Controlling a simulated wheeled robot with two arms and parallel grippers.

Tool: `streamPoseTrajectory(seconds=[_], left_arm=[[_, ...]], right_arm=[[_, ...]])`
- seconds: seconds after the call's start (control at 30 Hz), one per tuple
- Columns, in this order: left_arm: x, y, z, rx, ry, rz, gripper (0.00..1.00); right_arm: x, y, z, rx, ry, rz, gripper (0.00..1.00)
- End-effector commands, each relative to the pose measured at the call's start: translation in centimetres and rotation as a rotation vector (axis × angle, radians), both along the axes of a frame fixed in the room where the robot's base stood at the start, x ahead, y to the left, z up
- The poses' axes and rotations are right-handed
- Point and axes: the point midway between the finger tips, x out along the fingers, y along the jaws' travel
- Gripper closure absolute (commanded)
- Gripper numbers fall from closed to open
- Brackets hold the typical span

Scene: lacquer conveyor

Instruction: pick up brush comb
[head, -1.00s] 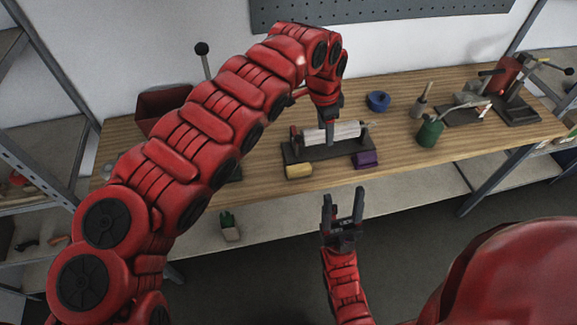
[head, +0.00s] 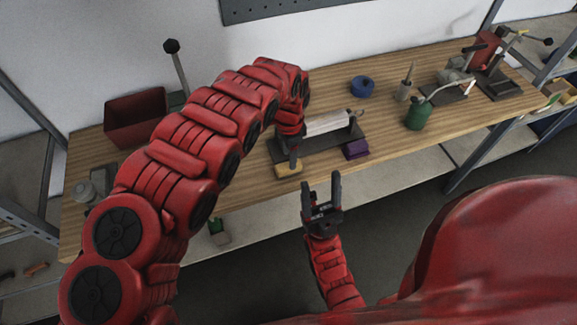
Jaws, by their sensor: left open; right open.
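I cannot tell for sure which thing is the brush comb. A yellow block (head: 288,171) and a purple block (head: 356,149) lie by the front of a dark stand (head: 318,143) that carries a white roller (head: 326,122). My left gripper (head: 294,162) points down at the yellow block, close above or touching its top; I cannot tell which. Its fingers look narrow from here, and it is open. My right gripper (head: 322,192) is open and empty, pointing up in front of the table's front edge.
A blue ring (head: 362,86), a green can (head: 417,116) and a brush-like tool in a holder (head: 404,88) stand right of the roller. A red bin (head: 137,116) is at the left. The wooden table (head: 240,185) is clear near its front edge.

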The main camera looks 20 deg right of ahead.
Motion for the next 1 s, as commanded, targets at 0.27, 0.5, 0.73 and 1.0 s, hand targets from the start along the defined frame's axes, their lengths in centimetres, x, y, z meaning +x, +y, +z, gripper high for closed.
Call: streamPoseTrajectory(seconds=[0.27,0.5,0.73,1.0], left_arm=[[0.1,-0.1,-1.7,-0.003,-0.003,0.0,0.45],[0.1,-0.1,-3.4,-0.002,0.001,-0.002,0.45],[0.3,-0.2,-5.9,-0.006,-0.002,0.0,0.45],[0.4,0.1,-6.8,-0.002,-0.004,0.001,0.45]], right_arm=[[0.0,0.0,0.8,0.0,0.0,0.0,0.41],[0.0,0.0,2.3,0.0,0.0,0.0,0.41],[0.0,0.0,2.9,0.0,0.001,0.0,0.41],[0.0,0.0,3.0,0.0,0.001,0.0,0.41]])
